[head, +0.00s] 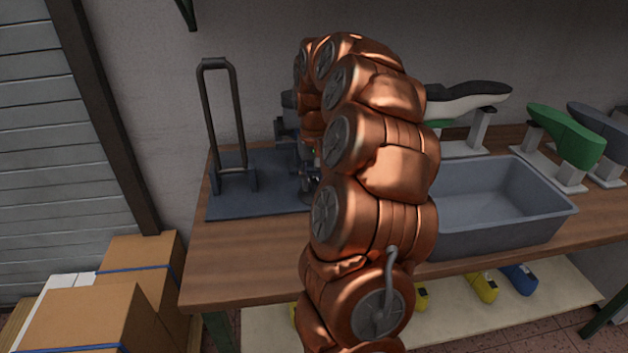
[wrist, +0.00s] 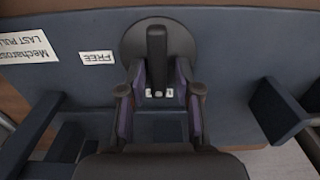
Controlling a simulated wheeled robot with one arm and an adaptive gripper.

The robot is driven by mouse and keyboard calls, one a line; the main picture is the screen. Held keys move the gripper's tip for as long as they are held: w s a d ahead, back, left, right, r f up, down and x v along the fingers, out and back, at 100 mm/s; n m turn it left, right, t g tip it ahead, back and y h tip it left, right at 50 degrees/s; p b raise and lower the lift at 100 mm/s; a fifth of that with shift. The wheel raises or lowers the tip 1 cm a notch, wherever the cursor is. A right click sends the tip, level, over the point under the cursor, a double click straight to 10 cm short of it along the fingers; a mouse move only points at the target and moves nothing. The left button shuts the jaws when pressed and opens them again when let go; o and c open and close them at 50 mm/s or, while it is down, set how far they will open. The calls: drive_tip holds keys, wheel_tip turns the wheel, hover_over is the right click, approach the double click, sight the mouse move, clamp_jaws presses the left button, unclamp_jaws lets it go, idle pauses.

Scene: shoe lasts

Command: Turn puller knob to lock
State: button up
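The puller (head: 262,190) is a dark blue-grey plate with an upright black handle frame (head: 237,115), on the left of the bench. In the wrist view its knob (wrist: 157,62) is a dark round disc with a raised bar, which stands about upright in the picture. My gripper (wrist: 160,92) is open, one finger on each side of the bar's lower end, with a visible gap on both sides. A white label reading FREE (wrist: 97,58) is upside down left of the knob. Another small label (wrist: 158,93) shows between the fingers, unreadable. In the head view my arm hides the knob.
A grey bin (head: 500,225) stands on the wooden bench (head: 240,260) right of my arm. Green (head: 565,135) and grey shoe lasts stand behind and beside it. Cardboard boxes (head: 90,305) are at the lower left. A dark block (wrist: 278,110) juts out right of my gripper.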

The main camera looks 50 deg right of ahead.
sight(314, 183)
drive_tip(key=shift+o, duration=0.7)
drive_tip(key=shift+s, duration=0.1)
wheel_tip(314, 183, up, 12)
idle(1.0)
